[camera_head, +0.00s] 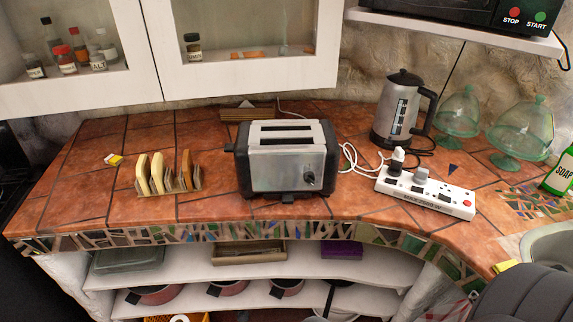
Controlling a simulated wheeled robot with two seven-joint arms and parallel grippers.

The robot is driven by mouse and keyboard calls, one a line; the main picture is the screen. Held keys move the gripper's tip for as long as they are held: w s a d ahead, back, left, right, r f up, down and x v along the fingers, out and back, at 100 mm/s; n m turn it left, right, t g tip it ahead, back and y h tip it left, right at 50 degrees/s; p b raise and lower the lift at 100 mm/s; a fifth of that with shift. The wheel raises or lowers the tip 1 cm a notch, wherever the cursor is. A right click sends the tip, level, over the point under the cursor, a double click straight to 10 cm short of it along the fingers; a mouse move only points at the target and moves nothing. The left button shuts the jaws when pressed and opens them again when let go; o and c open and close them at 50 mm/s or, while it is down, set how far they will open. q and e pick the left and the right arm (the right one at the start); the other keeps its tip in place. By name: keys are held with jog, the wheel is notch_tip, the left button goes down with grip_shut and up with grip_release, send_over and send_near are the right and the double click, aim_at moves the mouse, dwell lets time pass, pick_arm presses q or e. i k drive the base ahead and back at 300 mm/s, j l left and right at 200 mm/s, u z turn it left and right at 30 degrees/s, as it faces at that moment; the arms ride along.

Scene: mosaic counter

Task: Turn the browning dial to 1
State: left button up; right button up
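The toaster (270,165) stands upright in the middle of the tiled counter. It has a brushed metal front, black ends and two slots on top. Its dark browning dial (309,178) is on the right part of the front face, facing me. The dial's markings are too small to read. A black lever (230,148) sticks out at the toaster's left end. Neither of my grippers shows in this view, and nothing touches the dial.
A rack with bread slices (158,174) stands left of the toaster. A white power strip (425,192) and a kettle (396,112) stand right of it, with cables between. Glass cake stands (520,135) are farther right. The counter in front of the toaster is clear. White cabinets (245,72) overhang the back.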

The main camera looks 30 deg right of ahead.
aim_at(309, 177)
jog(key=j+z, duration=0.15)
jog(key=z, duration=0.35)
jog(key=j+z, duration=0.15)
jog(key=z, duration=0.35)
jog(key=j+z, duration=0.15)
jog(key=z, duration=0.3)
